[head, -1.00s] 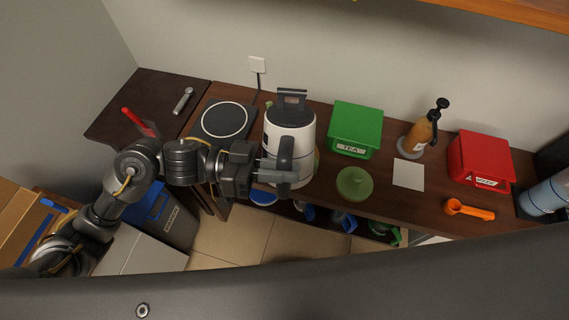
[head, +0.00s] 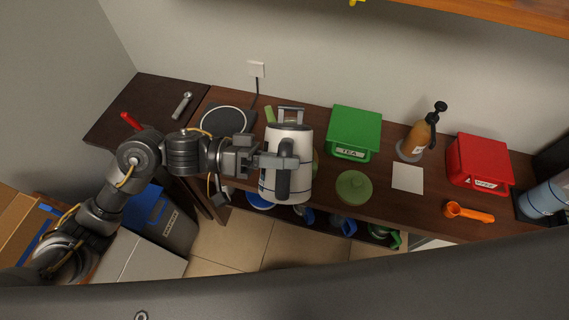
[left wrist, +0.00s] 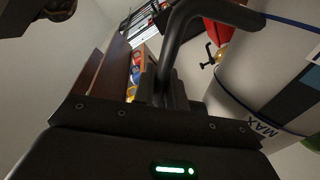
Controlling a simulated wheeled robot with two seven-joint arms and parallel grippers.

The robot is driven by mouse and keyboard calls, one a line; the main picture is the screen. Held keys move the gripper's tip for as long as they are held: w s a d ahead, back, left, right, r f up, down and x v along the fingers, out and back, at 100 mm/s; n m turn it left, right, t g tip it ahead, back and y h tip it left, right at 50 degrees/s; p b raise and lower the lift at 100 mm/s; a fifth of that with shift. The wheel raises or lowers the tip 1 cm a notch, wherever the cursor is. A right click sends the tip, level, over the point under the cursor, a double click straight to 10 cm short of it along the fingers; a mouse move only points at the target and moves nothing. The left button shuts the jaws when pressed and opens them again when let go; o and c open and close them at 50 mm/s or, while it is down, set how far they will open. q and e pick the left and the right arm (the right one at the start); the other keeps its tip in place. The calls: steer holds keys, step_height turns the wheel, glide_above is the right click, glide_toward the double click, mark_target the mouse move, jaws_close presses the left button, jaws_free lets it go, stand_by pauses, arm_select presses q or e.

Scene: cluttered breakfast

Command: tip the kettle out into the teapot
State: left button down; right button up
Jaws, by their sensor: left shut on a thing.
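The white kettle (head: 304,150) hangs above the counter, its dark handle (head: 284,182) facing me. It looks tilted, with its top leaning away toward the wall. My left gripper (head: 278,162) is shut on the handle. In the left wrist view the kettle's body (left wrist: 275,75) shows a MAX mark and a dark window, beside the dark handle (left wrist: 185,25). Any poured water is hidden. My right gripper is out of view.
A round green lid-like disc (head: 354,187) lies right of the kettle, before a green TEA box (head: 355,130). A white card (head: 407,177), a pump bottle (head: 422,135), a red box (head: 480,162) and an orange scoop (head: 468,212) stand farther right. A hot plate (head: 228,120) is left.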

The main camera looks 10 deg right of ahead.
mark_target(287, 140)
arm_select(q)
steer(key=shift+w+d+r+n, duration=0.15)
steer(key=shift+w+r+n, duration=0.05)
steer(key=shift+w+n, duration=0.45)
steer(key=shift+w+d+r+n, duration=0.1)
steer(key=shift+w+r+n, duration=0.35)
steer(key=shift+w, duration=0.1)
steer(key=shift+r+p, duration=0.2)
steer(key=shift+p, duration=0.65)
steer(key=shift+w+d+r+n+p, duration=0.2)
steer(key=shift+w+r+n+p, duration=0.55)
steer(key=shift+p, duration=1.1)
steer(key=shift+w+f, duration=0.2)
steer(key=shift+w, duration=0.05)
